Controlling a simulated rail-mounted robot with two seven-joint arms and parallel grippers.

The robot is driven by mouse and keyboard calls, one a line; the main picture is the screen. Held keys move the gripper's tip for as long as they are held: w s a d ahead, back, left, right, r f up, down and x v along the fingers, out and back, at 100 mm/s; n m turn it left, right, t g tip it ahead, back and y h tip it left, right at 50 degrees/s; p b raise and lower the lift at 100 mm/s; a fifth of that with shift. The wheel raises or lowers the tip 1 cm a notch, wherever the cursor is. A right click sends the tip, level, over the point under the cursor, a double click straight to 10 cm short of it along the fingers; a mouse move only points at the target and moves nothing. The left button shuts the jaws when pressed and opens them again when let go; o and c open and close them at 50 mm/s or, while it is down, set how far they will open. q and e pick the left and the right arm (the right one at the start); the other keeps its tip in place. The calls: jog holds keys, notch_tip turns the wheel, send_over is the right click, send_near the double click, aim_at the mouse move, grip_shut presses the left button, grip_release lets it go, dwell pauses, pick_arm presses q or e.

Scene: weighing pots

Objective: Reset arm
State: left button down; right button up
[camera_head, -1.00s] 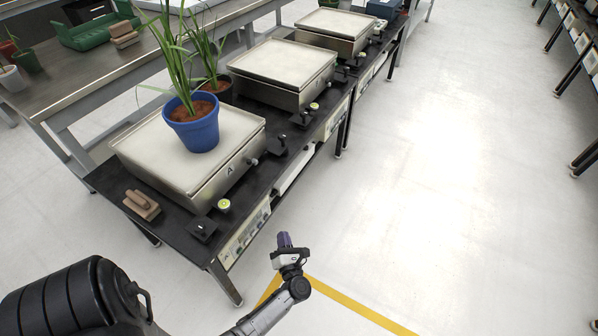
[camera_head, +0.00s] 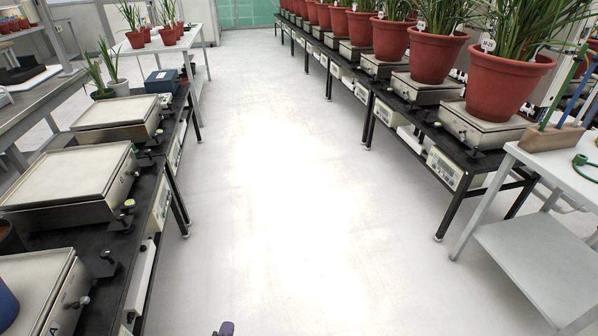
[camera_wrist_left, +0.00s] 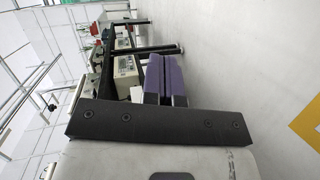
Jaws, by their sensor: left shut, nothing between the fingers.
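My left gripper (camera_head: 226,328) shows only as a small purple tip at the bottom edge of the head view. In the left wrist view its two purple fingers (camera_wrist_left: 165,78) lie against each other with nothing between them. It is over the open floor, apart from the tables and pots. My right gripper is in neither view.
On the left, a black table holds several flat scales (camera_head: 68,174); a blue pot (camera_head: 7,305) is cut off at the left edge. On the right, large red pots (camera_head: 497,84) stand on scales beside a white cart (camera_head: 535,250). The aisle floor (camera_head: 290,200) between is clear.

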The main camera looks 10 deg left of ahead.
pick_arm(q)
jog(key=s+d+r+m+g+h+p, duration=0.35)
jog(key=d+r+m+g+h, duration=0.4)
jog(key=m, duration=0.75)
jog(key=s+r+m+g+y+p, duration=0.1)
jog(key=s+r+m+y+p, duration=0.1)
jog(key=s+r+p, duration=0.8)
jog(key=s+r+m+g+y+p, duration=0.15)
jog(key=s+r+p, duration=0.45)
jog(key=r+p, duration=0.8)
jog(key=s+r+m+g+y+p, duration=0.1)
jog(key=s+r+m+p, duration=0.1)
jog(key=s+r+p, duration=1)
jog(key=w+r+p, duration=0.2)
jog(key=r+p, duration=1.4)
jog(key=r, duration=0.3)
jog(key=w+r+p, duration=0.2)
jog(key=r+p, duration=1.5)
jog(key=r, duration=0.3)
jog(key=shift+a+r, duration=0.15)
jog(key=shift+r, duration=0.15)
